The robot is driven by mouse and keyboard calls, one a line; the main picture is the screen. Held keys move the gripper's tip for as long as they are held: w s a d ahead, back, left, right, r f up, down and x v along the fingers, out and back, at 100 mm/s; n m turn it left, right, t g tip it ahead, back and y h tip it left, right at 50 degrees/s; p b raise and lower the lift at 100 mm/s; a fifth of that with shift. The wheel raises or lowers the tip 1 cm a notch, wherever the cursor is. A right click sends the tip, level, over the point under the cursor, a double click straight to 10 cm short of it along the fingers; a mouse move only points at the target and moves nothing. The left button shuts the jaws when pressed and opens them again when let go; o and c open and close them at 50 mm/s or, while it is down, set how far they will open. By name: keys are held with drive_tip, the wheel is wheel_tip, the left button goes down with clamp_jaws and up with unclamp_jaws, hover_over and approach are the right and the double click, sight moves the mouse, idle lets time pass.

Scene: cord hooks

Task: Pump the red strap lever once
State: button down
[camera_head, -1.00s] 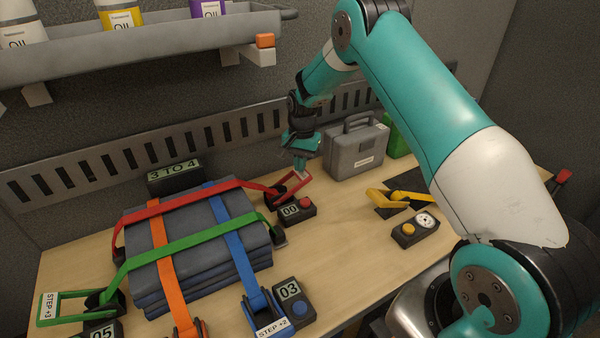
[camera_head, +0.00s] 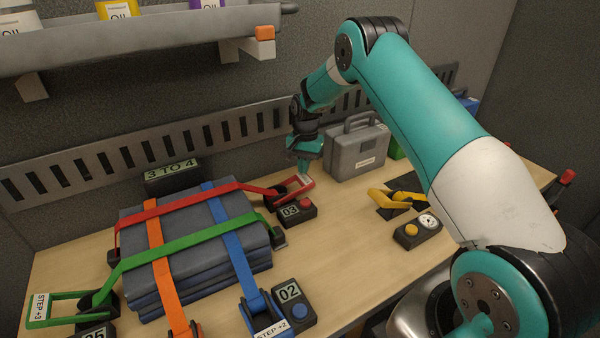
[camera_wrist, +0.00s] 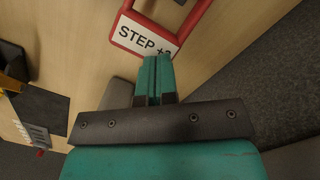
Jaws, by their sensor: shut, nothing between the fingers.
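The red strap lever (camera_head: 307,184) is a red loop handle at the right end of the red strap (camera_head: 190,204). It lies low, and its white label shows. In the wrist view the red lever (camera_wrist: 196,18) frames a label reading "STEP +" with its last character partly covered. My gripper (camera_head: 303,172) is shut and empty, with its tips at the lever. In the wrist view the closed fingers (camera_wrist: 157,62) overlap the label's lower edge; contact cannot be told for certain. The counter box (camera_head: 297,210) beside the lever reads 03 and has a red button.
Green, orange and blue straps cross the grey folded stack (camera_head: 235,206). The blue strap's counter (camera_head: 291,300) reads 02. A sign (camera_head: 173,174) reads "3 TO 4". A grey case (camera_head: 357,152) stands right of my gripper. A yellow lever (camera_head: 390,199) and dial box (camera_head: 416,231) are further right.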

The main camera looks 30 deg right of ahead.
wheel_tip(320, 180, up, 17)
drive_tip(key=w+d+b, duration=0.1)
drive_tip(key=b, duration=0.1)
drive_tip(key=shift+d+r, duration=0.15)
drive_tip(key=shift+d, duration=0.05)
idle(1.0)
drive_tip(key=s+a+f+n+t, duration=0.1)
drive_tip(key=s+a+n, duration=0.2)
drive_tip(key=s, duration=0.7)
drive_tip(key=s+a+n+t, duration=0.1)
drive_tip(key=s+a+n, duration=0.25)
drive_tip(key=s, duration=0.55)
drive_tip(key=s+a+f+n+t, duration=0.1)
drive_tip(key=s+a+n+t, duration=0.15)
drive_tip(key=s, duration=0.75)
drive_tip(key=s+a+r+n+g+y, duration=0.1)
drive_tip(key=s+a+r+n+g, duration=0.1)
drive_tip(key=s+a+r+n, duration=0.2)
drive_tip(key=s+a+r+n+g+y, duration=0.1)
drive_tip(key=s+a+r+n+y, duration=0.1)
drive_tip(key=s+a, duration=0.4)
drive_tip(key=a+r+n, duration=0.1)
drive_tip(key=a+r, duration=0.1)
drive_tip(key=a, duration=0.2)
drive_tip(key=shift+a+n+g, duration=0.2)
drive_tip(key=shift+n+g, duration=0.15)
drive_tip(key=shift+n, duration=0.05)
